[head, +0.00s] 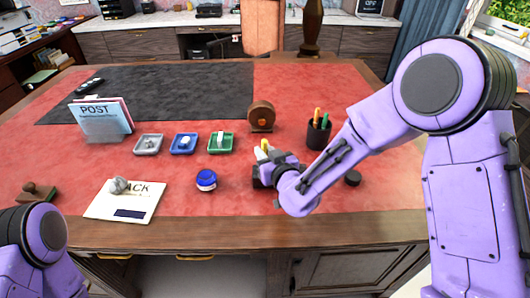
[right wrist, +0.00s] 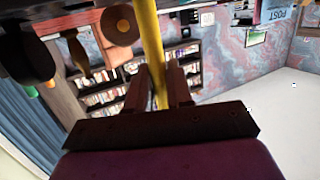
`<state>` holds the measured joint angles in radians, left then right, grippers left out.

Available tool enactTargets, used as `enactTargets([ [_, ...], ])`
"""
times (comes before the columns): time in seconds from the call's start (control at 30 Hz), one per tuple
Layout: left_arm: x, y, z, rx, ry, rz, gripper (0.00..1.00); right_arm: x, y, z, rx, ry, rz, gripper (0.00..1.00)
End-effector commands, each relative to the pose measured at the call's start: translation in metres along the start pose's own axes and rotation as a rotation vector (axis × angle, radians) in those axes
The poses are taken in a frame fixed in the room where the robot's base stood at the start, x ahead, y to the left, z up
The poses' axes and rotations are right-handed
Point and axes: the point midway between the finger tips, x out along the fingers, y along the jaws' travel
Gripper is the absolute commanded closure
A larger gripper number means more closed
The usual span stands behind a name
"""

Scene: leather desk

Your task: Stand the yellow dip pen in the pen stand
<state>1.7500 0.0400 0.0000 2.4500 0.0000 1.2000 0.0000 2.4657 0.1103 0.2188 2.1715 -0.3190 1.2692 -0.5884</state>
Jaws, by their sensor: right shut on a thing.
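The yellow dip pen (head: 265,146) is held in my right gripper (head: 266,165), and its upper part shows above the jaws in the head view. In the right wrist view the yellow shaft (right wrist: 151,45) runs between the two fingers (right wrist: 159,92) of this gripper, which is shut on it. The pen stand (head: 318,134) is a black cup holding an orange and a green pen. It stands behind and to the right of the gripper, apart from it. The pen's lower end is hidden in the head view. My left gripper is out of view; only part of that arm shows.
A wooden round dispenser (head: 262,117) stands behind the gripper. A blue ink jar (head: 206,180) is to its left, and a small black disc (head: 352,178) to its right. Grey, blue and green trays (head: 220,150), a POST holder (head: 101,121) and a paper (head: 127,211) lie further left.

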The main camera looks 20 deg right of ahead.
Motion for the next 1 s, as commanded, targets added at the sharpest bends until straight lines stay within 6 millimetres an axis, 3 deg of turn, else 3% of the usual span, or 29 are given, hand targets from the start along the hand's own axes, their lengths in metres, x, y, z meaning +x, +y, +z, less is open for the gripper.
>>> enactTargets([
  [0.57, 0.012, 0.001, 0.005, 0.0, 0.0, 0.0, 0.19, 0.003, 0.0, 0.015, 0.0, 0.0, 0.0, 1.0],
  [0.6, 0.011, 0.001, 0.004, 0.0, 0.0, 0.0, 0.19, 0.003, 0.0, 0.014, 0.0, 0.0, 0.0, 0.66],
  [0.67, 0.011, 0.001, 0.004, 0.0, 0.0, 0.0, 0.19, 0.003, 0.0, 0.014, 0.0, 0.0, 0.0, 0.49],
  [1.0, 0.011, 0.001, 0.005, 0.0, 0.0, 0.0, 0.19, -0.002, 0.0, 0.014, 0.0, -0.001, -0.001, 0.49],
])
